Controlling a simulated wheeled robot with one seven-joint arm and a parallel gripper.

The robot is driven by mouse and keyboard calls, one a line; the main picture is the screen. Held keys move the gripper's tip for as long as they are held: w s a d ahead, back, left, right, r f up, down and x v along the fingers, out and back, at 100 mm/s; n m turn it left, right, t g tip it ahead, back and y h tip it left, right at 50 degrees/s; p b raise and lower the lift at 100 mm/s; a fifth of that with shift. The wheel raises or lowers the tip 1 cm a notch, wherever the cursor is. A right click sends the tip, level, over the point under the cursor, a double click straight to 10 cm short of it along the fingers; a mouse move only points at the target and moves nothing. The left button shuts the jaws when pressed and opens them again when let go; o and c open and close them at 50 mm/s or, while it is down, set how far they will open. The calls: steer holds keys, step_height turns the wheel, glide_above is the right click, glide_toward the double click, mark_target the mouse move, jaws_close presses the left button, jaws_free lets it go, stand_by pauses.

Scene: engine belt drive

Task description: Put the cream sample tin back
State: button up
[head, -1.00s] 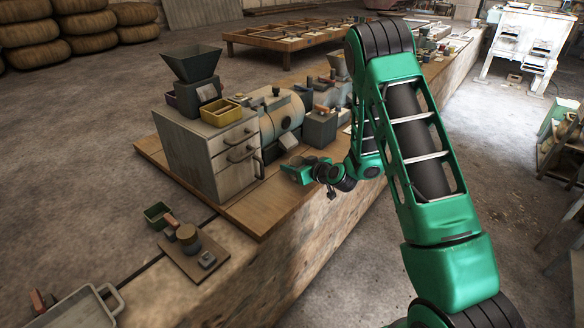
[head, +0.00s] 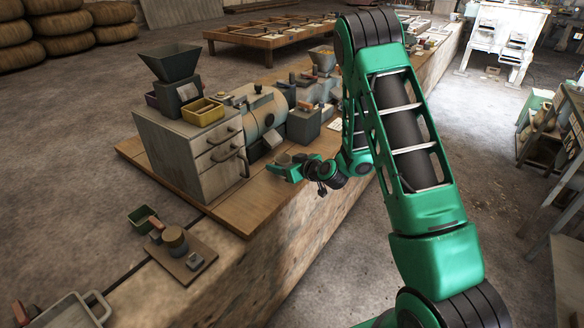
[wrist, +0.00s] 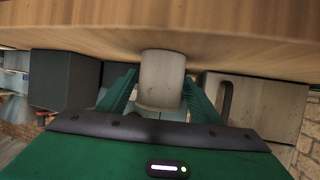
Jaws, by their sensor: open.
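In the wrist view, whose picture is upside down, the pale cream tin (wrist: 162,78) is a plain cylinder that appears to stand on the wooden board (wrist: 160,22). My gripper (wrist: 158,92) is open, with one green finger on each side of the tin. I cannot tell whether either finger touches it. In the head view my gripper (head: 285,168) is low over the board's front edge, right of the grey drawer cabinet (head: 190,150). I cannot make out the tin clearly there.
The cabinet carries a hopper (head: 175,68) and a yellow bin (head: 203,112). A drum-shaped machine (head: 262,108) stands behind my gripper. A small plate with a knob (head: 178,250), a green box (head: 143,217) and a tray (head: 75,312) are at the lower left.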

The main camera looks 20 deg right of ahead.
steer(key=v, duration=0.9)
steer(key=shift+s+d, duration=0.1)
steer(key=shift+s+r, duration=0.1)
steer(key=shift+r, duration=0.05)
steer(key=shift+s+r, duration=0.15)
steer(key=shift+r, duration=0.1)
steer(key=s+d+r+m+g+h, duration=0.1)
steer(key=s+d+r+m+g, duration=0.2)
steer(key=s, duration=1)
steer(key=s+d+r+m+g+h, duration=0.2)
steer(key=s+d+r+m+g, duration=0.2)
steer(key=s, duration=1)
steer(key=s+d+r+m+g+h, duration=0.1)
steer(key=s+d+r+m+g, duration=0.2)
steer(key=s, duration=1.1)
steer(key=d+r+g, duration=0.2)
steer(key=d+r, duration=0.1)
steer(key=shift+d+r+m+g+h, duration=0.2)
steer(key=shift+r+m+g+h, duration=0.1)
steer(key=shift+r+g, duration=0.1)
steer(key=shift+w, duration=0.1)
